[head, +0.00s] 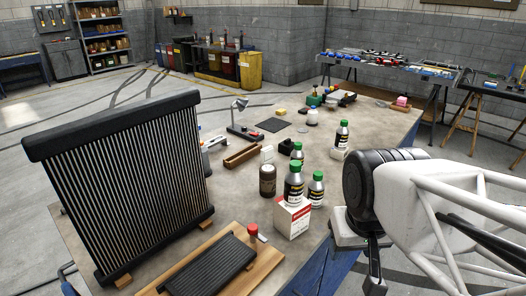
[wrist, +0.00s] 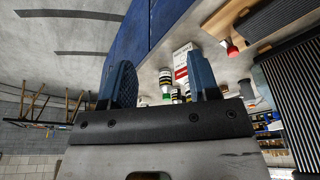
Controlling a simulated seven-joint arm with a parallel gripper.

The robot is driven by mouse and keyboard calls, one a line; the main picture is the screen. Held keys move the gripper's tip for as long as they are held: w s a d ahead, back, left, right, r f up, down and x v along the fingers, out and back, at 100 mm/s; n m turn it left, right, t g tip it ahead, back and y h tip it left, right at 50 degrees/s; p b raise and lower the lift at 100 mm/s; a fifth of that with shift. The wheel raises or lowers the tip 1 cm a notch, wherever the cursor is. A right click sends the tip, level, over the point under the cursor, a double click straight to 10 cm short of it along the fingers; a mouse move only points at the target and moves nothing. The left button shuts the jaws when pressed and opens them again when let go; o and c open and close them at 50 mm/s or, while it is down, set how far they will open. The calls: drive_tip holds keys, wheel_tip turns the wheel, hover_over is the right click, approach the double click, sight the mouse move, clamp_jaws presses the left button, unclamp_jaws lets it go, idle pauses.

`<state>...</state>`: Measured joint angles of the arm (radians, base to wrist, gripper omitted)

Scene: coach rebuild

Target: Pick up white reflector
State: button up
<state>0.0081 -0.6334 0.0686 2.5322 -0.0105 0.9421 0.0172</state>
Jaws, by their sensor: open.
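No thing is clearly recognisable as the white reflector. A small white upright piece (head: 266,154) stands mid-bench in the head view, beside a wooden tray; I cannot tell whether it is the reflector. My gripper (wrist: 163,78) is open and empty, its two dark fingers wide apart in the wrist view. In the head view my gripper (head: 366,262) hangs at the right, off the bench's near right edge, and is partly hidden by my wrist. The white piece is not clearly seen in the wrist view.
A tall black radiator (head: 125,180) stands at the bench's left. Green-capped bottles (head: 293,185) crowd the middle right, one above a red-and-white box (head: 292,217). Bare bench top (head: 220,190) shows right of the radiator.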

drive_tip(key=w+d+r+n+g+h, duration=0.1)
drive_tip(key=w+r+n+h, duration=0.2)
drive_tip(key=w, duration=0.6)
drive_tip(key=w+d+n+h, duration=0.2)
drive_tip(key=w+n, duration=0.3)
drive_tip(key=w, duration=0.5)
drive_tip(key=n+t+h, duration=0.3)
drive_tip(key=n+h, duration=0.3)
drive_tip(key=n, duration=0.5)
hover_over(262, 159)
drive_tip(key=s+d, duration=0.3)
drive_tip(key=s, duration=0.4)
drive_tip(key=s+d, duration=0.3)
drive_tip(key=s, duration=0.4)
wheel_tip(262, 159, down, 8)
drive_tip(key=w+a+f+n+t, duration=0.1)
drive_tip(key=w+a+f+n, duration=0.1)
drive_tip(key=w+a+f, duration=0.1)
drive_tip(key=w+a+f+n+t, duration=0.1)
drive_tip(key=w+a+f+n, duration=0.1)
drive_tip(key=w+a+f, duration=0.1)
drive_tip(key=w+a+f+n+t, duration=0.1)
drive_tip(key=w+a+f+n, duration=0.1)
drive_tip(key=w+a+f, duration=0.2)
drive_tip(key=shift+w+f+n+t, duration=0.2)
drive_tip(key=shift+f, duration=0.45)
drive_tip(key=shift+w+f+n+t, duration=0.15)
drive_tip(key=shift+f+n+t, duration=0.05)
drive_tip(key=shift+f, duration=0.45)
drive_tip(key=shift+d, duration=0.15)
